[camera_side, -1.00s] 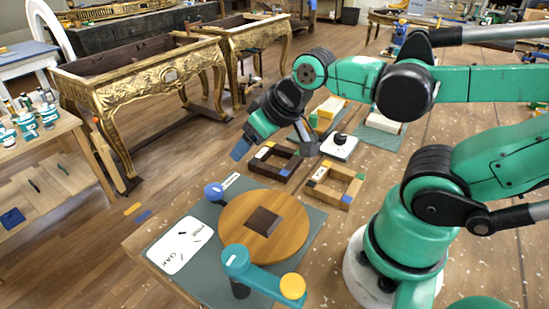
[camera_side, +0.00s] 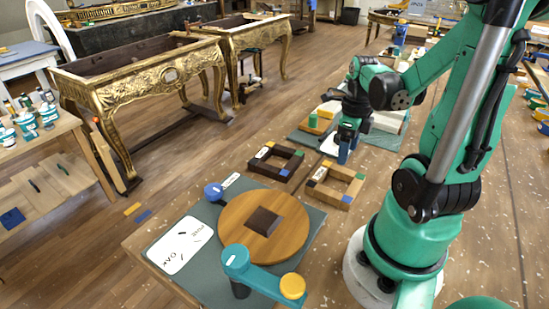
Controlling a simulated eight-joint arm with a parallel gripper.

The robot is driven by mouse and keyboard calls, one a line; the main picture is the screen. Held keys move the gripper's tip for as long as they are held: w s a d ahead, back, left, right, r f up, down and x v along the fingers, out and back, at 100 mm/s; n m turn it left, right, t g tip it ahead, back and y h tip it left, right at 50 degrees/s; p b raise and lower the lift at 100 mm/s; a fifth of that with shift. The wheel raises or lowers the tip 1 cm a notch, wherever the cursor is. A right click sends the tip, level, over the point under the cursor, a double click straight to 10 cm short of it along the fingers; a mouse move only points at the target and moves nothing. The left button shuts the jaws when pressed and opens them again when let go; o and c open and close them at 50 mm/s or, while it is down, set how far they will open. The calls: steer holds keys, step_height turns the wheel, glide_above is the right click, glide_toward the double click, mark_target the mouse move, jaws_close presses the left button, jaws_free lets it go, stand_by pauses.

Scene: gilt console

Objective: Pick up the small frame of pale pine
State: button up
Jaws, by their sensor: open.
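The small pale pine frame (camera_side: 327,194) lies flat on the bench, right of the wooden disc. It is square with an open middle, and its corners have coloured or dark blocks. A dark brown frame (camera_side: 265,169) of similar shape lies just to its left. My gripper (camera_side: 344,152) points down beyond the pale frame, a little above and behind its far side in the picture. It is open, with nothing seen between the fingers. The fingers partly hide a white item behind them.
A round wooden turntable (camera_side: 290,232) with a dark square block sits on a grey-green mat (camera_side: 205,285) in front. A white card (camera_side: 180,246) lies left. A teal crank (camera_side: 262,278) stands in front. Pale and yellow blocks (camera_side: 328,109) lie behind my gripper. Gilt console tables (camera_side: 150,85) stand on the floor beyond.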

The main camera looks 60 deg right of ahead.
mark_target(343, 170)
steer(key=shift+f, duration=2.65)
jaws_close()
